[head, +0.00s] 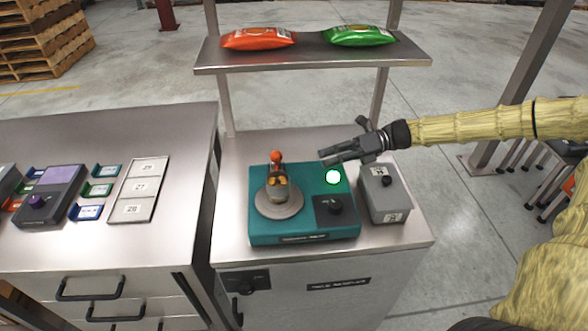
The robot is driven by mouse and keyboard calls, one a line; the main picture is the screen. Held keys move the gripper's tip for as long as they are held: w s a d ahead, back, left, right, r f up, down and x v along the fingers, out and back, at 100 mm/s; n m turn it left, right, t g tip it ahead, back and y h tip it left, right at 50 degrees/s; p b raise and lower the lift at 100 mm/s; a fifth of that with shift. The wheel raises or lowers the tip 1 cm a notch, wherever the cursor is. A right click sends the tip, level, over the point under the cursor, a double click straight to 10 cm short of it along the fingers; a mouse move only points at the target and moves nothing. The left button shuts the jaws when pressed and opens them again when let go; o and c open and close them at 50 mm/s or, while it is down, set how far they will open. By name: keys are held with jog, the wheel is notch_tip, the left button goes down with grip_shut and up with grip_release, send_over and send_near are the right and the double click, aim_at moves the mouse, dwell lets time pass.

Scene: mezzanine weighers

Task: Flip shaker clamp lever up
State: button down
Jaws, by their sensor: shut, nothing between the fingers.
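The shaker is a teal box (300,232) on the metal bench, with a round grey platform (279,206) on its top left. A small vessel (279,192) with orange-yellow contents stands on the platform. The clamp lever, with an orange ball knob (276,156), stands up behind the vessel; its exact angle is hard to tell. My gripper (322,158) comes in from the right, above the shaker's back right part. Its fingers point left toward the knob, are shut and empty, and stay apart from it.
A dark panel with a knob (335,207) is on the shaker's right. A grey box (384,194) stands right of it. A shelf (312,55) above holds an orange bag (258,39) and a green bag (358,36). Left is a counter with a scale (48,196) and small trays.

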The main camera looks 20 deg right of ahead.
jog(key=shift+a, duration=0.25)
jog(key=shift+w+a+f+p, duration=0.15)
jog(key=shift+a+f+p, duration=0.15)
jog(key=shift+a, duration=1.3)
jog(key=shift+w+a+f+p, duration=0.1)
jog(key=shift+a+f+p, duration=0.15)
jog(key=shift+a, duration=1.35)
jog(key=shift+w+a+f+p, duration=0.2)
jog(key=shift+a+p, duration=0.15)
jog(key=shift+a, duration=1.25)
jog(key=shift+r, duration=0.15)
jog(key=shift+w+r+m+p, duration=0.15)
jog(key=shift+m+p, duration=0.15)
jog(key=shift+p, duration=0.2)
